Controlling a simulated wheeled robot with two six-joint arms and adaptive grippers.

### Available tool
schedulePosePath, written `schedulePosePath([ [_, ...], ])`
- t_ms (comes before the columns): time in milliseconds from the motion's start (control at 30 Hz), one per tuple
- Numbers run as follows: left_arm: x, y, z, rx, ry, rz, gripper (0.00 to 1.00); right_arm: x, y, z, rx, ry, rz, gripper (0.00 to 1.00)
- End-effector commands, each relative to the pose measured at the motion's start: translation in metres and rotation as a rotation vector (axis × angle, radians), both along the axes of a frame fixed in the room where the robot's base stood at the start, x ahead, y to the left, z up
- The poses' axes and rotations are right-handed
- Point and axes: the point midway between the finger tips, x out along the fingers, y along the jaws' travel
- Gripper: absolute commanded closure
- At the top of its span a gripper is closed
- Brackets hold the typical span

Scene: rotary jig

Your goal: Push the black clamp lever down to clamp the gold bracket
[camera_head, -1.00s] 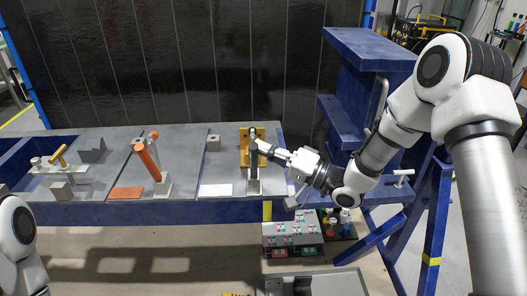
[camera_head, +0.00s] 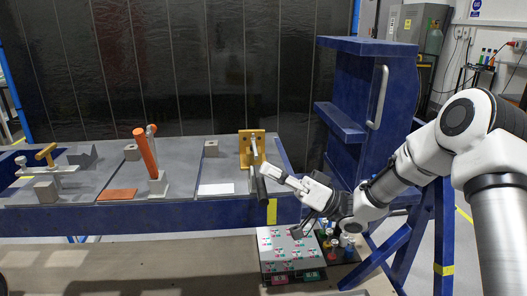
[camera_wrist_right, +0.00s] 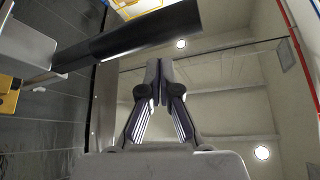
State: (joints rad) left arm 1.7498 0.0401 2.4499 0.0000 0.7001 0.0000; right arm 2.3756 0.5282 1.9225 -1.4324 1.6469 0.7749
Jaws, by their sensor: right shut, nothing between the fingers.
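The gold bracket (camera_head: 246,155) stands upright at the right end of the blue-edged bench in the head view, behind a small grey clamp base. The black clamp lever (camera_head: 262,187) tilts forward from the clamp, its black grip reaching over the bench's front edge. In the right wrist view the black grip (camera_wrist_right: 135,36) crosses the upper left, with a gold part (camera_wrist_right: 9,95) at the left edge. My right gripper (camera_head: 265,170) is shut and empty beside the lever. Its fingertips (camera_wrist_right: 158,66) are close to the grip; I cannot tell if they touch. My left gripper is out of view.
An orange-handled clamp (camera_head: 146,155) stands mid-bench, beside an orange plate (camera_head: 117,195). A white plate (camera_head: 216,189) lies left of the black lever. A blue shelf frame (camera_head: 345,100) rises at the right.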

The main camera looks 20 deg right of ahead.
Motion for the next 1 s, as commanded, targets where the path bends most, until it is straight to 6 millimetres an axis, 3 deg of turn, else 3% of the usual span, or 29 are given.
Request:
schedulePosePath([
  [100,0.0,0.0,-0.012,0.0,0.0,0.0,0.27,-0.004,0.001,-0.012,0.001,0.003,0.001,1.0],
  [400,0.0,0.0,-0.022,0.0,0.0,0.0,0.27,-0.008,0.003,-0.027,0.0,0.003,0.001,1.0],
  [1000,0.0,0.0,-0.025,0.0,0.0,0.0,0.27,-0.009,0.004,-0.035,-0.004,0.014,0.005,1.0],
])
